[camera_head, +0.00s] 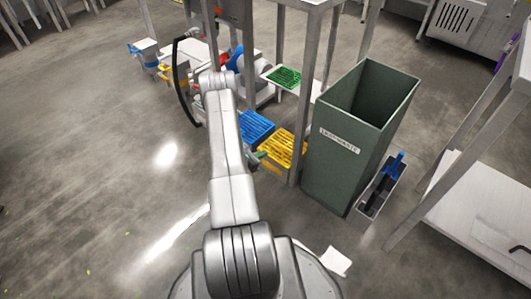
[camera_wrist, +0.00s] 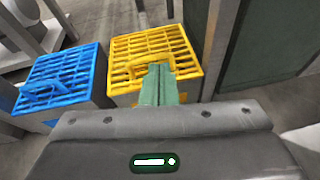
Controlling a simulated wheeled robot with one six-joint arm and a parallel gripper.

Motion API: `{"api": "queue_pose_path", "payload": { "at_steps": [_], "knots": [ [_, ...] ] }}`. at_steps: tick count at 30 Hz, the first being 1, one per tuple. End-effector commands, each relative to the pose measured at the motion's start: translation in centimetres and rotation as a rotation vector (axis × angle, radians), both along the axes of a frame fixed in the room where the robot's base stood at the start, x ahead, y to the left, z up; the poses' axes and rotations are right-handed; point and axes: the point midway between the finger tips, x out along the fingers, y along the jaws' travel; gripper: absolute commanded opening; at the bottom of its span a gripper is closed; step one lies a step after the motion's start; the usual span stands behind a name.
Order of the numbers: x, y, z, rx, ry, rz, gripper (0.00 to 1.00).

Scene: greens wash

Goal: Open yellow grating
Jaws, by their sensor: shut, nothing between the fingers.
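The yellow grating (camera_head: 280,149) lies flat on top of a low grey box beside the green bin. In the wrist view the yellow grating (camera_wrist: 150,48) shows a raised handle (camera_wrist: 153,65) near its front edge. My gripper (camera_wrist: 158,72) has its green fingers shut, with nothing between them. The fingertips overlap the handle in the picture; I cannot tell whether they touch it. In the head view my arm hides most of the gripper (camera_head: 258,155), which is just left of the yellow grating.
A blue grating (camera_head: 256,127) covers the neighbouring box to the left. A tall green bin (camera_head: 345,165) stands close on the right. A table leg (camera_head: 300,125) rises by the yellow grating. A green grating (camera_head: 284,76) lies farther back. Open floor is at left.

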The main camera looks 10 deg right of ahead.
Motion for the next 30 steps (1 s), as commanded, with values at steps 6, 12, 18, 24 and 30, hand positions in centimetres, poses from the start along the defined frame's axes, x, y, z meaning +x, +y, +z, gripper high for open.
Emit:
{"api": "queue_pose_path", "payload": {
  "at_steps": [6, 12, 18, 24, 30],
  "knots": [
    [-0.3, 1.6, -4.2, -0.014, 0.030, 0.106, 0.00],
    [0.5, 0.6, -5.3, -0.014, 0.030, 0.115, 0.00],
    [2.6, -2.1, -6.6, -0.015, 0.029, 0.113, 0.00],
    [4.5, -4.5, -7.6, -0.015, 0.029, 0.115, 0.00],
    [5.4, -5.6, -7.9, -0.016, 0.031, 0.115, 0.00]
  ]
}}
